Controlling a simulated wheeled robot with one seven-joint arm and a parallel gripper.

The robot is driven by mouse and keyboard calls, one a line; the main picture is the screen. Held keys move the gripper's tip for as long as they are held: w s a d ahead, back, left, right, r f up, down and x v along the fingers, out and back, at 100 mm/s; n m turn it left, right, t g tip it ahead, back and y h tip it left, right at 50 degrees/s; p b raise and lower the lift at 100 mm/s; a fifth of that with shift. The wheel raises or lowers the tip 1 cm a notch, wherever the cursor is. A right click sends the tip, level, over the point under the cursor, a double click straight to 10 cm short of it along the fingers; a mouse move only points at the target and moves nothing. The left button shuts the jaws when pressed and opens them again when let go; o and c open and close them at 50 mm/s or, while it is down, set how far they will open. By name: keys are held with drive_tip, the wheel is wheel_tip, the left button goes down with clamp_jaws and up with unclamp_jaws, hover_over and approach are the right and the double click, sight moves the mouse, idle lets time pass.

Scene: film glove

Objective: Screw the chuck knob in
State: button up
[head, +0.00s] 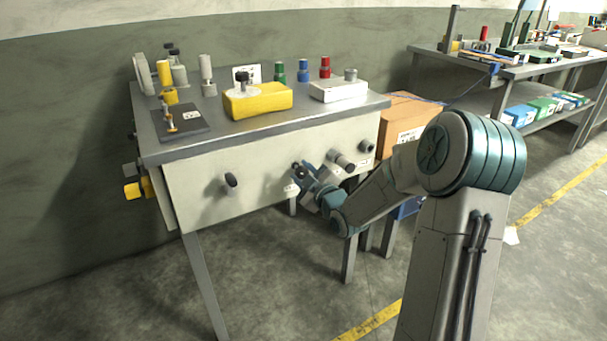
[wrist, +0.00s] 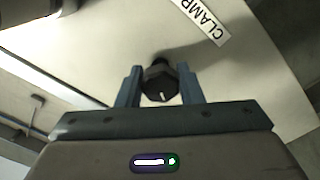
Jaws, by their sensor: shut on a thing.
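The chuck knob (wrist: 161,84) is a dark, faceted knob with a short white mark on its face, seen between my fingers in the wrist view. My gripper (wrist: 160,76) is shut on it, one blue-grey finger on each side. A dark stem shows behind the knob, towards the pale front panel (head: 260,170). In the head view my gripper (head: 299,172) is at the middle of that panel, below the bench top; the held knob is small and partly hidden there. How deep its stem sits cannot be told.
A CLAMP label (wrist: 203,17) is on the panel near the held knob. Another dark knob (head: 231,183) sticks out at left, with a grey knob (head: 342,160) and a dark one (head: 367,147) at right. A cardboard box (head: 405,115) stands beside the bench.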

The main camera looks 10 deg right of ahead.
drive_tip(key=m, duration=0.5)
drive_tip(key=shift+m, duration=0.3)
drive_tip(key=m+p, duration=0.1)
drive_tip(key=m, duration=0.4)
drive_tip(key=shift+a+m, duration=0.1)
drive_tip(key=shift+m, duration=0.2)
drive_tip(key=shift+f, duration=0.1)
drive_tip(key=o, duration=1)
drive_tip(key=shift+c, duration=0.2)
drive_tip(key=shift+s, duration=0.15)
drive_tip(key=p+v, duration=0.2)
drive_tip(key=v, duration=1.1)
drive_tip(key=shift+s, duration=0.3)
